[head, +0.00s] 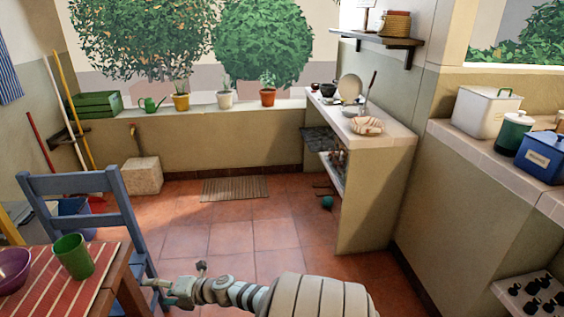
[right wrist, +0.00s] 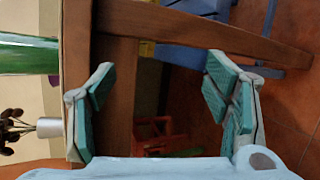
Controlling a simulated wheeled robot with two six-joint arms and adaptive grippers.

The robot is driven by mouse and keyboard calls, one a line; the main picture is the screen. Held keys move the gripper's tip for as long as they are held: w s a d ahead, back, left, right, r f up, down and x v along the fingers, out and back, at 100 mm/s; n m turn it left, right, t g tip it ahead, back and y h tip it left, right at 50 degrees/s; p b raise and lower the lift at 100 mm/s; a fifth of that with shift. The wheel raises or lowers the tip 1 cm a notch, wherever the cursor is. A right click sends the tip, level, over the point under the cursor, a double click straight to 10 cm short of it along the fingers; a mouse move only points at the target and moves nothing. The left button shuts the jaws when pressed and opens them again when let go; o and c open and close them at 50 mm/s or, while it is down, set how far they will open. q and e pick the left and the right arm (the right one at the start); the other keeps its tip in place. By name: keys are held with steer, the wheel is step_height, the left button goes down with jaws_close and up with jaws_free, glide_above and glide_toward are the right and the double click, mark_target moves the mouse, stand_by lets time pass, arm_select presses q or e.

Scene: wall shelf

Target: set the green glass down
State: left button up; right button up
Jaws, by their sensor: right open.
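The green glass (head: 74,256) stands upright on a red striped placemat (head: 48,288) on the wooden table (head: 112,284), lower left in the head view. Part of the glass also shows at the left edge of the right wrist view (right wrist: 28,55). My right gripper (head: 156,292) is to the right of the table, apart from the glass. In the right wrist view its teal-padded fingers (right wrist: 160,78) are wide apart with nothing between them. The table's wooden frame (right wrist: 115,70) shows beyond them. My left gripper is not in view.
A purple bowl (head: 12,270) is left of the glass. A blue chair (head: 82,182) stands close behind the table. The tiled floor (head: 220,235) beyond my right arm is mostly open. A counter (head: 375,185) with dishes stands farther back on the right.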

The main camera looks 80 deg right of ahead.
steer(key=s+a+f+m+g+h, duration=0.1)
steer(key=s+a+f+m+g, duration=0.3)
steer(key=s+f, duration=0.5)
steer(key=s+a+f+m+g+h, duration=0.1)
steer(key=s+a+f+m+g, duration=0.1)
steer(key=s+f+m, duration=0.55)
steer(key=s+a+f+m+g, duration=0.3)
steer(key=s+f+m, duration=0.1)
steer(key=s+f, duration=0.65)
steer(key=s+a+f+m+g+y, duration=0.1)
steer(key=s+a+f+m+g, duration=0.2)
steer(key=s, duration=0.5)
steer(key=s+a+f+m+g, duration=0.1)
steer(key=s+a+m, duration=0.1)
steer(key=s+a, duration=0.5)
step_height(320, 180, up, 10)
steer(key=d+p, duration=0.1)
steer(key=p, duration=0.9)
steer(key=shift+d, duration=0.15)
